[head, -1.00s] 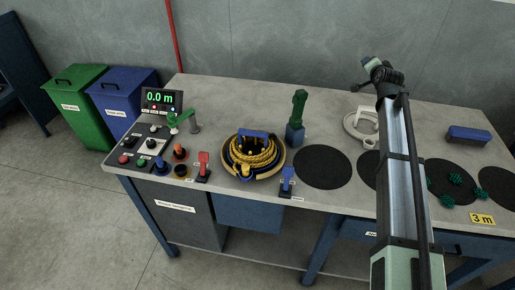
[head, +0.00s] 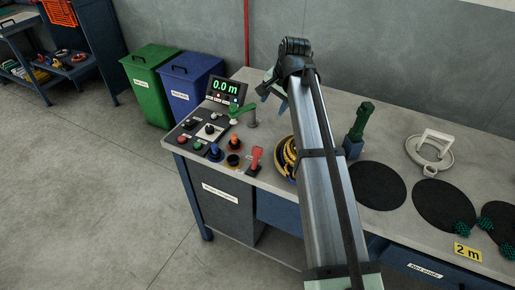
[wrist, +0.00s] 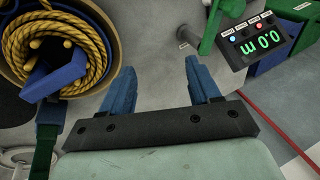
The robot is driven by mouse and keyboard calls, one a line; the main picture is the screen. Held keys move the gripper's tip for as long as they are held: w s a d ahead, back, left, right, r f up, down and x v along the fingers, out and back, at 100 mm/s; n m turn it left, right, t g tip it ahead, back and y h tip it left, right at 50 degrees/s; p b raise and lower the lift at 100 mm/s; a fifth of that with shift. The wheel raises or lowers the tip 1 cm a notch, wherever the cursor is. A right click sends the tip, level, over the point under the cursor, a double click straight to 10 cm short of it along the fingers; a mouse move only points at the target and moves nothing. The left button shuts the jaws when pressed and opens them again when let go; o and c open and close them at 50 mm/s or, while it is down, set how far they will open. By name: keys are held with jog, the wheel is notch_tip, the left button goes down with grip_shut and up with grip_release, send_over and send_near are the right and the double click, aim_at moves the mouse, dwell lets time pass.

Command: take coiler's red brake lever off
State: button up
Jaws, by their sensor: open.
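The coiler (head: 289,155) holds yellow rope and is mostly hidden behind my arm in the head view. In the wrist view the rope coil (wrist: 70,42) shows at upper left with a blue bar across it. My gripper (head: 273,92) is open and empty, above the bench behind the lever. Its two blue fingers also show apart in the wrist view (wrist: 162,85), with bare bench beyond them. The red lever is not in the wrist view.
A control panel (head: 202,131) with knobs and a 0.0 m display (head: 225,89) lies left of the lever. A green crank (head: 240,111) stands behind it. A dark green-handled post (head: 360,125) and black discs (head: 376,185) are right of my arm.

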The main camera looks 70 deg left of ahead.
aim_at(257, 147)
jog(key=s+d+r+n+t+h, duration=0.1)
jog(key=s+d+r+n+h, duration=0.1)
jog(key=s+d+h, duration=0.35)
jog(key=shift+y, duration=0.75)
jog(key=f, duration=0.4)
jog(key=s+f, duration=0.1)
jog(key=f, duration=0.4)
jog(key=s+d+f, duration=0.1)
jog(key=f, duration=0.3)
jog(key=shift+f, duration=0.4)
grip_shut()
